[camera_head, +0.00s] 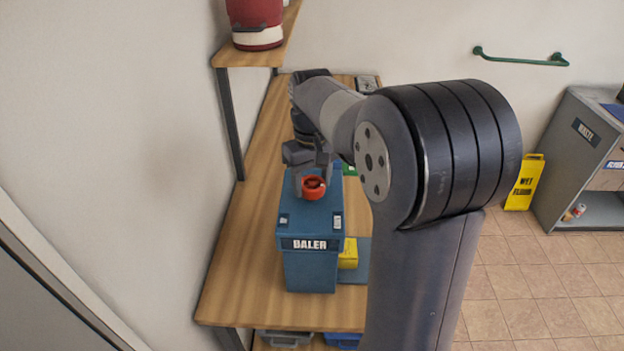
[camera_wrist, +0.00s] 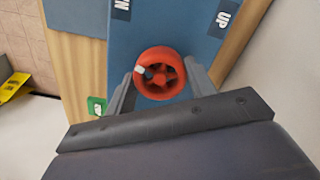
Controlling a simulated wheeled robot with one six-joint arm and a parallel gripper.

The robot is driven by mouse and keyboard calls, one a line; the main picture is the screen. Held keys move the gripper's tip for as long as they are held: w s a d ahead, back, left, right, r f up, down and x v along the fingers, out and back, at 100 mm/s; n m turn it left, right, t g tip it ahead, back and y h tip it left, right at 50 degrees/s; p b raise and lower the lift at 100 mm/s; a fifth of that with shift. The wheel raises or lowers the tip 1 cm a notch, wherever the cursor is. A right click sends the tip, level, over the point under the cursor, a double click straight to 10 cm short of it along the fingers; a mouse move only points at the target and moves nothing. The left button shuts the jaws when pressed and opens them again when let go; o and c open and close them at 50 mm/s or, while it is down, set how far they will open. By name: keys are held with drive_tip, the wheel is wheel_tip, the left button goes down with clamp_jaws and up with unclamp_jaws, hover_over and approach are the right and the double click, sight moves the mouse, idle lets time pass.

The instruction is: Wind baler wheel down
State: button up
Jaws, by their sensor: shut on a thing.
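The blue baler (camera_head: 310,220), labelled BALER on its front, stands on the wooden bench. Its red wheel (camera_head: 314,189) sits on top and also shows in the wrist view (camera_wrist: 160,88), with a small white mark at its left. My gripper (camera_head: 312,178) reaches down from above with its fingers on either side of the wheel, shut on it. In the wrist view, an UP label (camera_wrist: 224,19) is at the upper right. Another label, partly cut off and ending in N (camera_wrist: 121,8), is at the upper left.
The bench (camera_head: 235,290) runs along the wall. A yellow block (camera_head: 348,254) lies beside the baler's base. A shelf (camera_head: 228,56) with a red container (camera_head: 256,24) is above left. A yellow wet-floor sign (camera_head: 524,182) and grey waste cabinet (camera_head: 562,150) stand right. Open tiled floor lies between.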

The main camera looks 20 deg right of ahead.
sight(312, 182)
drive_tip(key=shift+m+p, duration=0.55)
drive_tip(key=shift+m, duration=1.75)
drive_tip(key=o, duration=1)
drive_tip(key=shift+r, duration=0.15)
wheel_tip(312, 182, up, 11)
drive_tip(key=shift+f+b, duration=0.2)
drive_tip(key=shift+b, duration=0.2)
